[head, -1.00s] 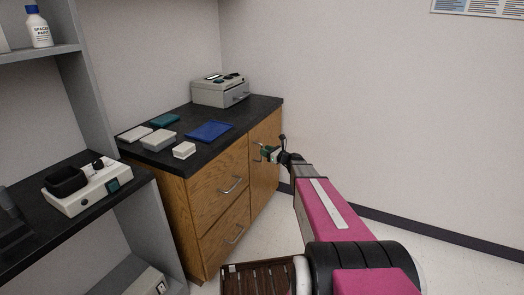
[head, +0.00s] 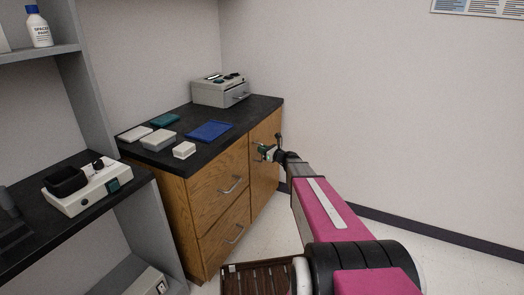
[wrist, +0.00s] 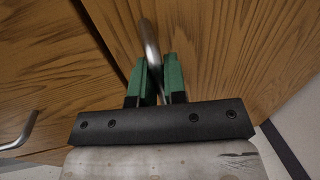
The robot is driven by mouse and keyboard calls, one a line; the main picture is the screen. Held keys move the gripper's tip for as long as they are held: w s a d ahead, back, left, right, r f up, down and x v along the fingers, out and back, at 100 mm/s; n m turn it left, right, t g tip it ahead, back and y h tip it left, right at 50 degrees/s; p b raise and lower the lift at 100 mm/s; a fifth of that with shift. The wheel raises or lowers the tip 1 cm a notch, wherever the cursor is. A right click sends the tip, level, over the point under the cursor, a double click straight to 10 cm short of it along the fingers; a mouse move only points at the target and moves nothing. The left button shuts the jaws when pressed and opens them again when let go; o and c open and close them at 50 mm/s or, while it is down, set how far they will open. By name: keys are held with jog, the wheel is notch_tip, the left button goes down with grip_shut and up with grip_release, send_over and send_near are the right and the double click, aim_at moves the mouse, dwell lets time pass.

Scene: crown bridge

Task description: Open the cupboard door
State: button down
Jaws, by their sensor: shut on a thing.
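The cupboard door (head: 264,178) is the wooden panel at the right end of the counter's front; it looks shut in its frame. In the wrist view, its wood grain (wrist: 228,50) fills the right side. A metal bar handle (wrist: 149,42) stands on the door near its left edge. My gripper (head: 267,153) is at the door's upper part. In the wrist view, the green fingers of my gripper (wrist: 160,78) are shut on the handle, one on each side of it. The handle is mostly hidden by my gripper in the head view.
Wooden drawers (head: 218,190) with metal handles stand left of the door. The black countertop (head: 225,148) above holds a blue tray (head: 210,131), small boxes and a grey device (head: 220,91). A bare wall (head: 400,130) is to the right, with open floor below it.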

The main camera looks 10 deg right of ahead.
jog(key=s+d, duration=0.2)
jog(key=d, duration=0.8)
jog(key=s+d, duration=0.2)
jog(key=d, duration=0.7)
jog(key=w+d+n+g+y, duration=0.1)
jog(key=w+d, duration=0.1)
jog(key=d, duration=0.7)
jog(key=w+d+n+g+y, duration=0.1)
jog(key=w+d+g, duration=0.1)
jog(key=d, duration=0.7)
jog(key=shift+w+d+n+y, duration=0.2)
jog(key=shift+n+y, duration=0.2)
jog(key=c, duration=1.2)
grip_release()
jog(key=shift+s, duration=0.1)
jog(key=v, duration=1)
jog(key=shift+d, duration=0.3)
